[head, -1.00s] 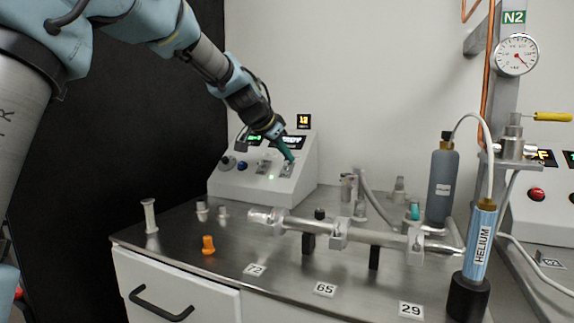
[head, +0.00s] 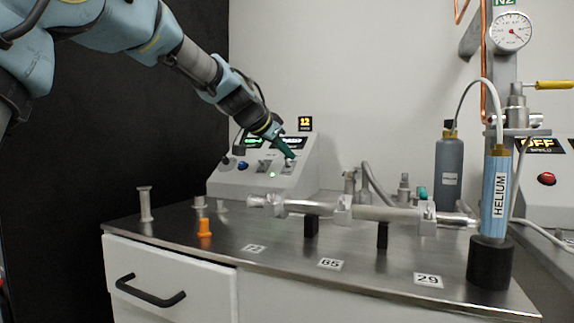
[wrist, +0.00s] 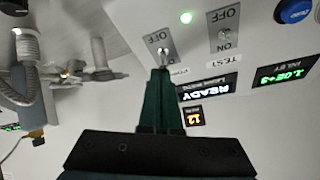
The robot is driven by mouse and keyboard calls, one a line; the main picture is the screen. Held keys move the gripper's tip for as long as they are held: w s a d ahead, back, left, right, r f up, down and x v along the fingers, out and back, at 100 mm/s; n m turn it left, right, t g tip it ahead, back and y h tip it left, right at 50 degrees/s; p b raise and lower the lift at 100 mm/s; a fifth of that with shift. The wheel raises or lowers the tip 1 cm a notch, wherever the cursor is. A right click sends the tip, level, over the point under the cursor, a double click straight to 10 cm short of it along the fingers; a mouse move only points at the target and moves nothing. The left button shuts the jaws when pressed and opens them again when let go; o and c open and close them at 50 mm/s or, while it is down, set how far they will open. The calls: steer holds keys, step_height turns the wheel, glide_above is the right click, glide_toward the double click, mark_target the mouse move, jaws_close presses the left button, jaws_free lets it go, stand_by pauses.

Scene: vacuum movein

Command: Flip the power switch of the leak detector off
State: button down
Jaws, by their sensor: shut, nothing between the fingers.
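The leak detector (head: 240,186) is a white console with a sloped front panel at the back left of the bench. Its power switch (wrist: 163,52) is a small metal toggle on a grey plate marked OFF. My gripper (head: 291,157) is at the right part of the panel. In the wrist view, my gripper's dark green fingers (wrist: 164,72) are shut, with nothing between them. Their tips are at the toggle and partly cover it; I cannot tell whether they touch. A green light (wrist: 186,17) is lit beside the plate. The display (wrist: 205,88) reads READY.
A second toggle (wrist: 225,35) marked TEST and a blue button (wrist: 293,10) are on the same panel. A metal pipe assembly (head: 380,213) stands in front, with a blue helium bottle (head: 495,195) at right. An orange fitting (head: 204,228) stands near the front.

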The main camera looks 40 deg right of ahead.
steer(key=shift+a+f+h+b, duration=0.2)
steer(key=shift+f+h+b, duration=0.15)
steer(key=shift+b, duration=1.45)
steer(key=shift+r+p, duration=0.3)
steer(key=shift+p, duration=0.05)
steer(key=shift+s, duration=0.1)
steer(key=shift+s+a+b, duration=0.35)
steer(key=shift+a+b, duration=0.25)
steer(key=shift+b, duration=0.3)
steer(key=shift+a, duration=0.15)
